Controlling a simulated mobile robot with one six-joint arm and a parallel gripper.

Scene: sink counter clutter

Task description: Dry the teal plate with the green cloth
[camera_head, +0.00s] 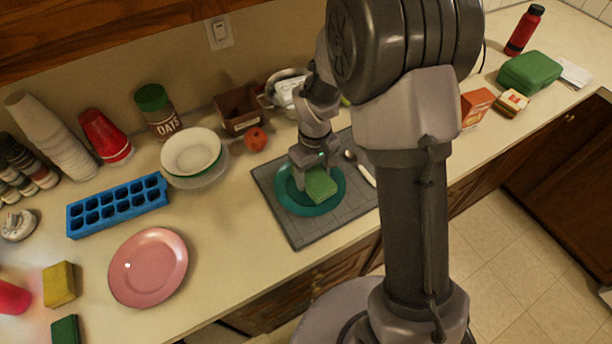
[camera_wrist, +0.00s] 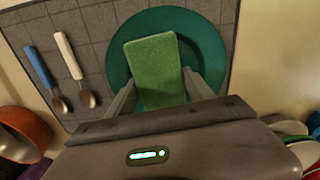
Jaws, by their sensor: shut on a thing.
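The teal plate (camera_head: 291,203) lies on a grey mat (camera_head: 286,228) on the counter. It also shows in the wrist view (camera_wrist: 205,50). The green cloth (camera_head: 321,185) is a folded block over the plate, and it fills the space between my fingers in the wrist view (camera_wrist: 155,70). My gripper (camera_head: 308,178) is shut on the green cloth, with a finger on each side of it. The cloth is at the plate's surface or just above it; I cannot tell whether they touch. Part of the plate is hidden under the cloth and gripper.
Two spoons lie on the mat, one with a blue handle (camera_wrist: 41,68) and one with a white handle (camera_wrist: 69,55). A pink plate (camera_head: 148,268), blue ice tray (camera_head: 118,205) and stacked bowls (camera_head: 191,152) stand left. A tomato (camera_head: 255,138) is behind the mat. Bare counter lies left of the mat.

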